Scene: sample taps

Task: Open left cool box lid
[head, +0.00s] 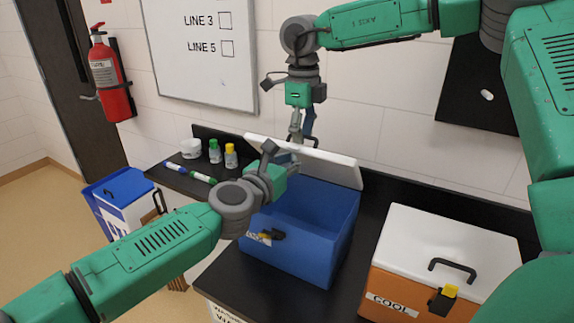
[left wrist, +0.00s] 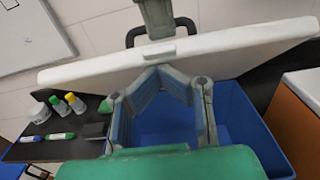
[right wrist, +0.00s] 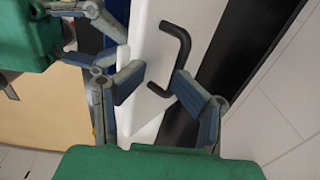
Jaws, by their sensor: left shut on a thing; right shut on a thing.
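The left cool box (head: 300,238) is blue and stands on the black counter. Its white lid (head: 335,166) is raised and tilted back, and the box's inside is visible. My left gripper (head: 270,153) is at the lid's front edge; in the left wrist view its fingertips (left wrist: 165,75) meet the white lid (left wrist: 225,42) near a small catch. My right gripper (head: 297,137) comes down behind the lid; in the right wrist view its fingers (right wrist: 158,88) are at the lid, close to the dark handle (right wrist: 182,45). The exact contact at both grippers is partly hidden.
An orange cool box (head: 395,282) with a closed white lid stands to the right. Small bottles (head: 231,155) and markers (head: 190,172) lie at the counter's left. A whiteboard (head: 205,50) hangs behind. A blue bin (head: 122,200) stands on the floor at left.

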